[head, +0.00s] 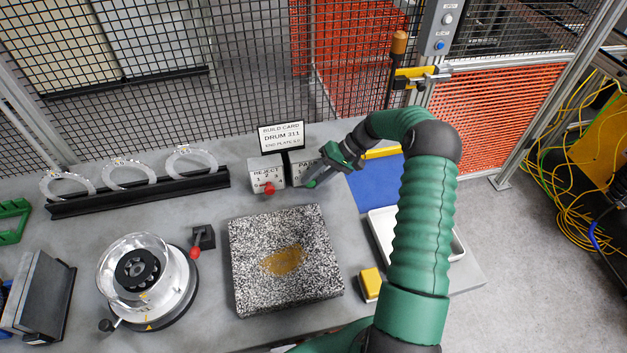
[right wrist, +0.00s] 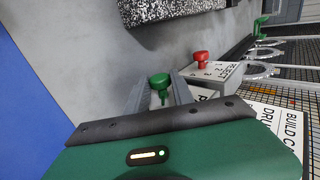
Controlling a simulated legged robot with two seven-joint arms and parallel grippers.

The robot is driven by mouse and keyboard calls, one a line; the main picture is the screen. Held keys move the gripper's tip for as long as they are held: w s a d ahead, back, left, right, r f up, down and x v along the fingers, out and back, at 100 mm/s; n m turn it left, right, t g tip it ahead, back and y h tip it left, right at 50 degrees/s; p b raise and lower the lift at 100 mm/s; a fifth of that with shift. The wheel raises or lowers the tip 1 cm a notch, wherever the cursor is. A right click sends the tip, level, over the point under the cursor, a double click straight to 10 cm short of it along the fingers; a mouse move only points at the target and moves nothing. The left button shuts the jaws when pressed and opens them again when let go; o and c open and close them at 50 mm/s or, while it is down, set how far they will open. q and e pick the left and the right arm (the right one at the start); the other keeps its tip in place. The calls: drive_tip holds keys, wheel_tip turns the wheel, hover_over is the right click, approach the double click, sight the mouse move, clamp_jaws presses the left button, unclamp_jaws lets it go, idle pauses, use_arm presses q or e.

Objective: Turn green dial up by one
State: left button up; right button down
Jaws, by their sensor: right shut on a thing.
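The green dial (right wrist: 158,82) stands between the two dark fingers in the right wrist view. My right gripper (right wrist: 158,94) is shut on it. In the head view my right gripper (head: 317,178) reaches in from the right to the front of the box marked PASS (head: 299,166), hiding part of it. The dial's pointer and number setting cannot be read. The box marked REJECT (head: 263,173) with a red dial (head: 269,188) stands just left of the PASS box. My left gripper is not in view.
A build card (head: 281,138) stands behind the boxes. A speckled stone block (head: 245,230) lies in front. A rack with clear rings (head: 130,201) and a round fixture (head: 175,290) are to the left. A blue mat (head: 377,185) and white tray (head: 380,222) lie near my right arm.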

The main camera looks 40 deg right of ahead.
drive_tip(key=shift+d+r, duration=0.1)
drive_tip(key=shift+d, duration=0.05)
drive_tip(key=c, duration=1.3)
unclamp_jaws()
drive_tip(key=shift+o, duration=0.9)
drive_tip(key=shift+d, duration=0.1)
drive_tip(key=b+v, duration=0.1)
drive_tip(key=v, duration=1.5)
drive_tip(key=shift+d, duration=0.35)
drive_tip(key=shift+s, duration=0.1)
